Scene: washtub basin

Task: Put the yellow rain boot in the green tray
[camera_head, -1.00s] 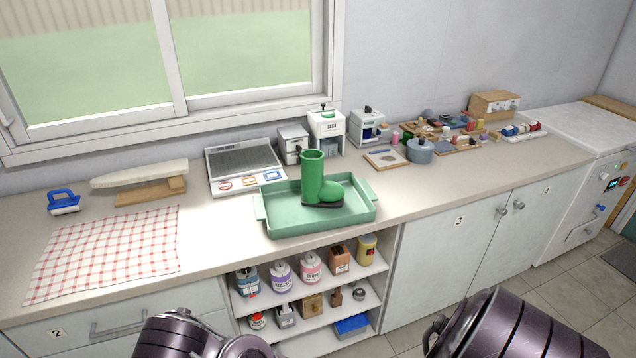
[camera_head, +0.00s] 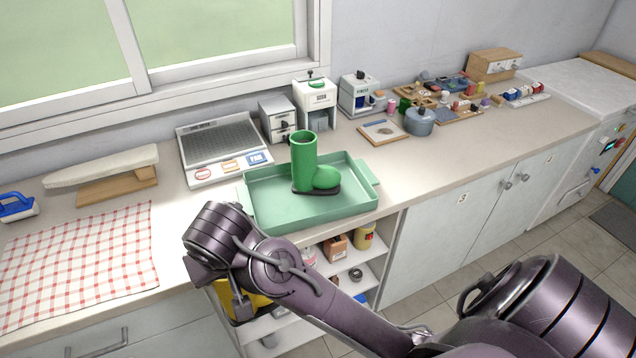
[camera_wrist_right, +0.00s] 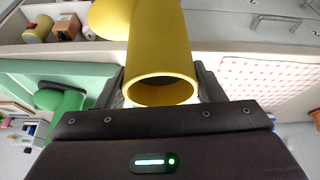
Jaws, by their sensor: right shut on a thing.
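The yellow rain boot (camera_head: 257,300) shows only in part in the head view, below the counter's front edge and behind my right arm. In the right wrist view the boot (camera_wrist_right: 160,45) has its open top toward the camera. My right gripper (camera_wrist_right: 162,88) is shut on the boot's shaft, with a finger on each side. It also shows in the head view (camera_head: 238,298), in front of the open shelves and left of the tray's front. The green tray (camera_head: 312,212) lies on the counter. A green boot (camera_head: 303,165) stands upright in it. My left gripper is not in view.
A checked cloth (camera_head: 80,262) lies left of the tray. A grey pot (camera_head: 419,122) is to the right. Shelves (camera_head: 345,262) with jars and boxes are below the counter.

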